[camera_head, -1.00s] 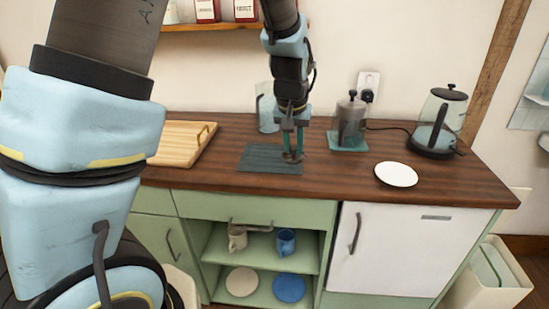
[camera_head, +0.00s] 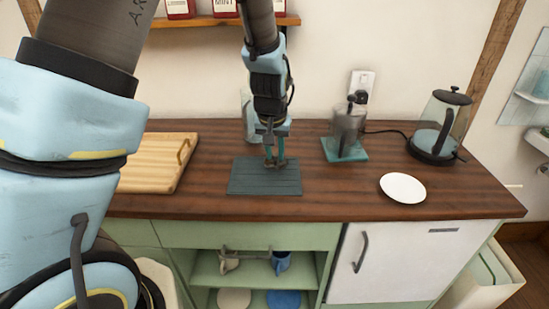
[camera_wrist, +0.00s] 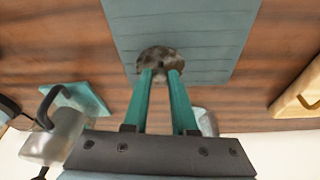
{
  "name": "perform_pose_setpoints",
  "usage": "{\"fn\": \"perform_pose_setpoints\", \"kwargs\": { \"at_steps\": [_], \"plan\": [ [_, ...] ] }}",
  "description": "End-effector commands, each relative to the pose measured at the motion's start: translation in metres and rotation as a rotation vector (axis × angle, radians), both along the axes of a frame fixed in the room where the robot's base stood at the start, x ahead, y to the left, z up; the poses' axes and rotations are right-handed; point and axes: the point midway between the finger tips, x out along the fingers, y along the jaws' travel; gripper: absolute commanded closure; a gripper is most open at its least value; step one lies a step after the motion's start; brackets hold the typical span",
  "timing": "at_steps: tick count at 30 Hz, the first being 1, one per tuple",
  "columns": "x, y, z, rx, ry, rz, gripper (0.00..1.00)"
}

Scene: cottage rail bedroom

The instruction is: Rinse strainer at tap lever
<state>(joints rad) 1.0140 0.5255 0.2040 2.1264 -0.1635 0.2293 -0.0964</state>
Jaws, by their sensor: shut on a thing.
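My gripper (camera_head: 275,162) is over the back part of a ribbed blue-grey mat (camera_head: 250,180) on the wooden counter. In the wrist view my gripper (camera_wrist: 160,76) has its two teal fingers shut on a small round, mottled grey-brown piece (camera_wrist: 160,58), which looks like the strainer. It shows against the mat (camera_wrist: 205,25); I cannot tell whether it touches it. In the head view the strainer is small and dark between the fingertips. I cannot make out a tap lever; part of a white basin (camera_head: 539,140) shows at the right edge.
A clear glass vessel (camera_head: 250,108) stands just behind my gripper. To the right are a grey press pot (camera_head: 347,130) on a teal mat, a kettle (camera_head: 440,125) and a white plate (camera_head: 402,188). A wooden board (camera_head: 155,165) lies to the left.

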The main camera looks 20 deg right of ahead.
Motion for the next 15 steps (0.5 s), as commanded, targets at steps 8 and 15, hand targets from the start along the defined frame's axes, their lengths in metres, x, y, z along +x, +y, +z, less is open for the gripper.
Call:
{"fn": "perform_pose_setpoints", "kwargs": {
  "at_steps": [8, 15],
  "plan": [
    [0.0, 0.0, -0.026, 0.0, 0.0, -0.001, 1.0],
    [0.0, 0.0, -0.027, 0.0, 0.0, -0.001, 1.0]
  ]
}}
